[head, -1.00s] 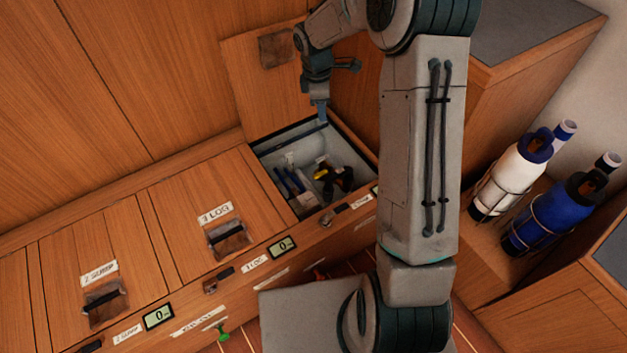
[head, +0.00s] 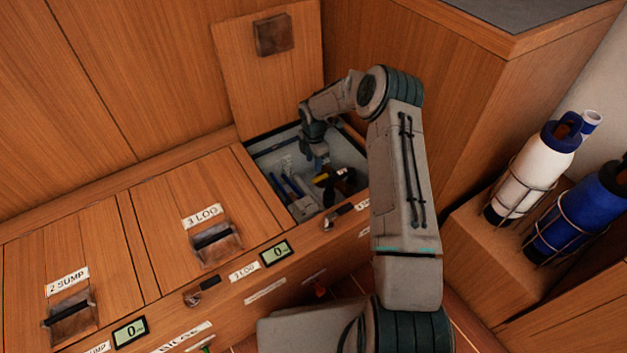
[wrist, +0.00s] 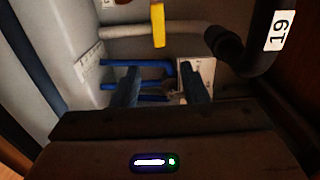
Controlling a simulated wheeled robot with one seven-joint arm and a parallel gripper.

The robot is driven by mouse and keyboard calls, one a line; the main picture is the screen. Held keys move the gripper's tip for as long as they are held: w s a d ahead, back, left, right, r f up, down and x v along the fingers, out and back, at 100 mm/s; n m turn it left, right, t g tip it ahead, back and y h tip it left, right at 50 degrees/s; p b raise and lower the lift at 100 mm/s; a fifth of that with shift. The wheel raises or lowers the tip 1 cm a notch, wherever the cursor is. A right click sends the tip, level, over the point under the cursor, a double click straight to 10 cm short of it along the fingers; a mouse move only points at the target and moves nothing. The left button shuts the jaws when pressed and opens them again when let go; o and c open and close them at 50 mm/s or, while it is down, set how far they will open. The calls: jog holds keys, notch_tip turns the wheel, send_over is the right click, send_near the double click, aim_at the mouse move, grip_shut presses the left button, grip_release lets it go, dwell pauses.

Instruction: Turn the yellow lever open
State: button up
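The yellow lever (wrist: 157,25) shows at the top middle of the wrist view, standing upright across a pale pipe (wrist: 118,32). In the head view a small yellow part (head: 320,178) shows inside the open compartment (head: 256,153); I take it to be the same lever. My gripper (wrist: 160,86) has its two dark blue fingers apart with nothing held between them. The lever lies beyond the fingertips, apart from them. In the head view my gripper (head: 318,164) is down in the compartment, its tips hard to make out.
Blue pipes (wrist: 150,68) and a black hose (wrist: 232,48) tagged 19 lie close to the fingers. The compartment's lid (head: 240,65) stands open against the wall. Lids marked 3 LOG (head: 165,205) and 2 SUMP (head: 110,245) are shut. Bottles (head: 530,175) stand at the right.

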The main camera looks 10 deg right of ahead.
aim_at(314, 181)
notch_tip(314, 181, down, 9)
jog(key=b, duration=0.2)
jog(key=shift+r+b, duration=0.15)
jog(key=shift+b, duration=0.25)
grip_shut()
